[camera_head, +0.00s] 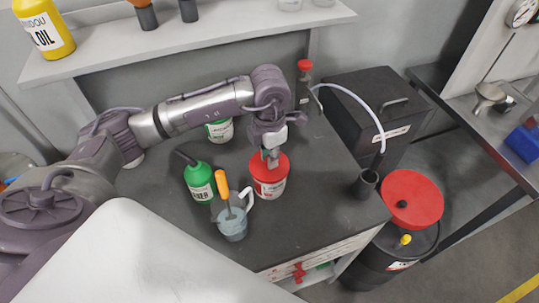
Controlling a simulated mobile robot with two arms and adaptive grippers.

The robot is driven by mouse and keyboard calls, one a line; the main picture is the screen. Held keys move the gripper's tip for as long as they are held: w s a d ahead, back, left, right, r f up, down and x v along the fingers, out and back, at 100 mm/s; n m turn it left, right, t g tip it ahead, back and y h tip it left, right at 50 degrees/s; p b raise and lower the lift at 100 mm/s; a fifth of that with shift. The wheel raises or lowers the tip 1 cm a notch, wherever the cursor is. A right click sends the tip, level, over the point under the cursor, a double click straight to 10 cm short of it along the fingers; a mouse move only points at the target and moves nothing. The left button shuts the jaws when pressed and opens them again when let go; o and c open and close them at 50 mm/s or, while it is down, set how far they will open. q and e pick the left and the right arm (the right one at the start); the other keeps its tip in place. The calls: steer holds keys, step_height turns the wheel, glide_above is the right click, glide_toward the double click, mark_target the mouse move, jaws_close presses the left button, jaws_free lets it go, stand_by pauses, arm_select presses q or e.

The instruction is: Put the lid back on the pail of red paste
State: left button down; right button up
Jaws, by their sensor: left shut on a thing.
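The pail (270,189) has a white label and red bands. It stands upright on the dark bench top, near the middle of the camera_head view. A round red lid (257,167) shows at its top. My left gripper (272,160) points down from above and is shut on the lid at its middle. The lid appears level and over the pail's mouth. I cannot tell whether it is fully seated, and no paste shows. The gripper hides part of the lid. My right gripper is not in view.
A green bottle (199,182) and a cup with an orange-handled tool (232,225) stand left of the pail. A green-labelled can (219,131) is behind. A dark cup (365,186) stands right. A red disc (411,199) tops a drum beside the bench.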

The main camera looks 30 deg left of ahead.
arm_select(q)
steer(key=c, duration=1)
jaws_free()
steer(key=shift+o, duration=0.5)
steer(key=o, duration=0.4)
steer(key=shift+r, duration=0.1)
steer(key=shift+r+p, duration=1.9)
steer(key=shift+r, duration=1.55)
